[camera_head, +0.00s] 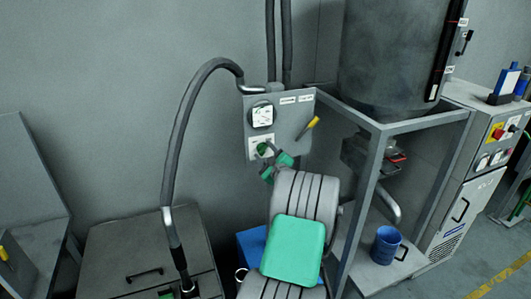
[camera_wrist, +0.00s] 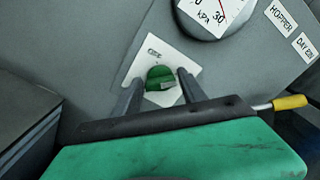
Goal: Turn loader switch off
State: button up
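The loader switch is a green knob (camera_wrist: 160,76) on a white square plate (camera_wrist: 138,68), below a round gauge. In the head view the green knob (camera_head: 262,148) shows on its plate, partly covered by my gripper. My gripper (camera_wrist: 160,82) is right in front of the switch, its two dark fingers spread apart, one on each side of the knob. A gap shows between the fingers and the knob, so the gripper looks open. Whether the fingertips reach past the knob's face is hard to tell.
A round kPa gauge (camera_wrist: 215,12) sits above the switch, with a yellow-handled lever (camera_wrist: 288,102) to the right. The grey panel (camera_head: 291,117) carries two labels. A metal frame (camera_head: 372,165) holding a hopper (camera_head: 390,60) stands right of my arm. A blue mug (camera_head: 385,243) stands on its lower shelf.

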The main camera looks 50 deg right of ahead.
jog(key=c, duration=0.9)
jog(key=shift+d, duration=0.1)
jog(key=shift+c, duration=0.6)
